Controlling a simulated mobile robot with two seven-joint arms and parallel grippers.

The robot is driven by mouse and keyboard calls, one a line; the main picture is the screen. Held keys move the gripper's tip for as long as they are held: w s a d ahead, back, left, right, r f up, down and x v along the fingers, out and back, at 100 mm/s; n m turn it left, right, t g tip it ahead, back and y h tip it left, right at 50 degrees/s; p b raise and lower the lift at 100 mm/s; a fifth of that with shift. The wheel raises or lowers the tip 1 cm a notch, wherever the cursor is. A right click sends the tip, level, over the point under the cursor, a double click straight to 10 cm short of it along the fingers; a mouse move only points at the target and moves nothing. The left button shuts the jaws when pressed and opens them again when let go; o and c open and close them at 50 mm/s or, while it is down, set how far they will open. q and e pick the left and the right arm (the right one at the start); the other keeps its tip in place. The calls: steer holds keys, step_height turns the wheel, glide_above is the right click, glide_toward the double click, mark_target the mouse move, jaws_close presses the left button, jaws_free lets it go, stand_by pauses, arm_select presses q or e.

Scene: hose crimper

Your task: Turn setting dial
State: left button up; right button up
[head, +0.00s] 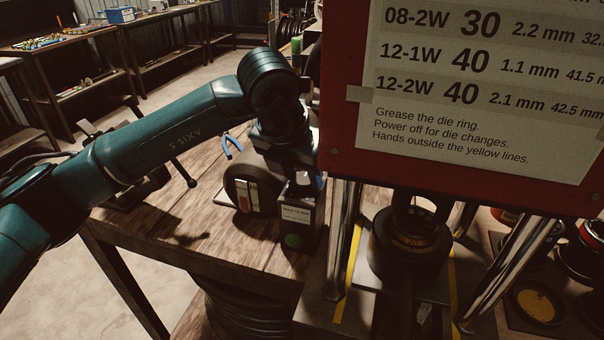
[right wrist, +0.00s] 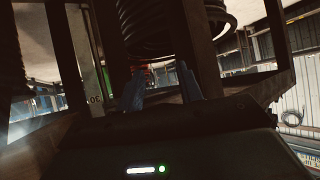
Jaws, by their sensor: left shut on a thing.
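My left gripper (head: 301,180) comes down from the teal arm onto the top of a small dark control box (head: 297,222) with a white label and a green round button. It is shut on a small part there, which I take for the setting dial; the fingers and wrist hide most of it, and its setting cannot be read. My right gripper (right wrist: 160,88) shows only in the right wrist view, dark, with two bluish fingers apart and nothing visible between them.
A red-framed settings chart (head: 470,90) hangs over the crimper, whose black die head (head: 410,240) sits between metal posts. A dark drum with a white gauge strip (head: 246,196) stands left of the box.

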arm_select(q)
steer(key=shift+f+m+h+b, duration=0.2)
steer(key=shift+m+h+b, duration=0.1)
steer(key=shift+m+b, duration=0.75)
steer(key=m+b, duration=0.1)
steer(key=m+g+h, duration=0.1)
steer(key=m, duration=0.1)
steer(key=shift+w+a+r+m+b, duration=0.15)
steer(key=shift+m+b, duration=0.1)
steer(key=shift+b, duration=0.15)
steer(key=m+g, duration=0.1)
steer(key=m, duration=0.1)
steer(key=shift+r+m, duration=0.1)
steer(key=shift+m, duration=0.2)
steer(key=m+g, duration=0.1)
steer(key=m, duration=0.2)
steer(key=shift+w+g+h, duration=0.1)
steer(key=shift+g+h, duration=0.2)
steer(key=shift+g, duration=0.1)
steer(key=shift+m, duration=0.4)
arm_select(e)
steer(key=shift+w+a+f+t+y, duration=0.3)
steer(key=shift+w+a+f+y, duration=0.1)
steer(key=shift+a, duration=0.2)
steer(key=shift+s+a, duration=0.1)
arm_select(q)
steer(key=o, duration=1)
